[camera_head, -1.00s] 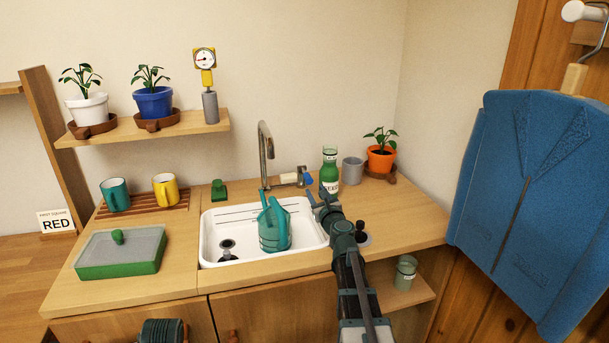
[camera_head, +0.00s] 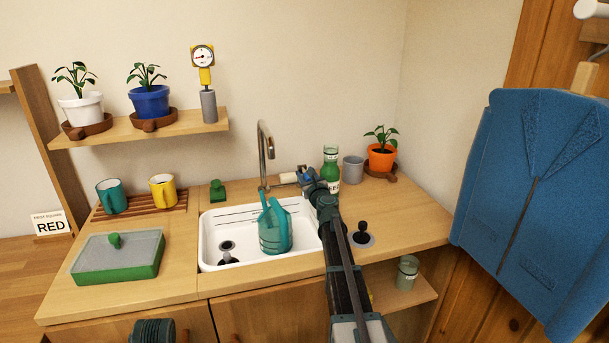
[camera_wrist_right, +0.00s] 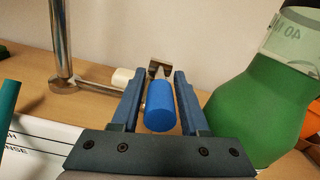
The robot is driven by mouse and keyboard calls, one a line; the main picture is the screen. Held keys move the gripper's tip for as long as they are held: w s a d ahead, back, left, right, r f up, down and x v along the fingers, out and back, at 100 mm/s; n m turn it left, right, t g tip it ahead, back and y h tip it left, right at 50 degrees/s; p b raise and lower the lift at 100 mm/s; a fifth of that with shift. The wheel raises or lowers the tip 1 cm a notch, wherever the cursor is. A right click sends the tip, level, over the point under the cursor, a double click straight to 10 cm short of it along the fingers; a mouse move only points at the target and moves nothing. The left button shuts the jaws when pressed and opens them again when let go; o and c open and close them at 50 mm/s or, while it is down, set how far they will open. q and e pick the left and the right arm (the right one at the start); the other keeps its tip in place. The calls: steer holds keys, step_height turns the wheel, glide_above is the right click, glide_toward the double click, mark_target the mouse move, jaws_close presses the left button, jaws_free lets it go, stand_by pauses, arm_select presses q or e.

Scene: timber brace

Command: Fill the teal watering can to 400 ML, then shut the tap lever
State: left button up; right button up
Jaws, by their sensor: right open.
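The teal watering can (camera_head: 273,232) stands upright in the white sink, under the curved metal tap (camera_head: 264,150). I cannot read any water level or see a stream of water. The tap's blue lever (camera_wrist_right: 160,106) shows in the right wrist view between the two fingers of my right gripper (camera_wrist_right: 157,100), which is open around it and not visibly clamped. In the head view my right gripper (camera_head: 308,175) is beside the tap's base and partly hides the lever. My left gripper is not in view.
A green bottle (camera_head: 330,168) stands close to the right of my right gripper and also shows in the wrist view (camera_wrist_right: 255,105). A grey cup (camera_head: 352,169) and an orange plant pot (camera_head: 380,158) stand further right. The white sink (camera_head: 215,262) has a drain at left.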

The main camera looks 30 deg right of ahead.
steer(key=shift+c, duration=0.2)
jaws_close()
stand_by(1.1)
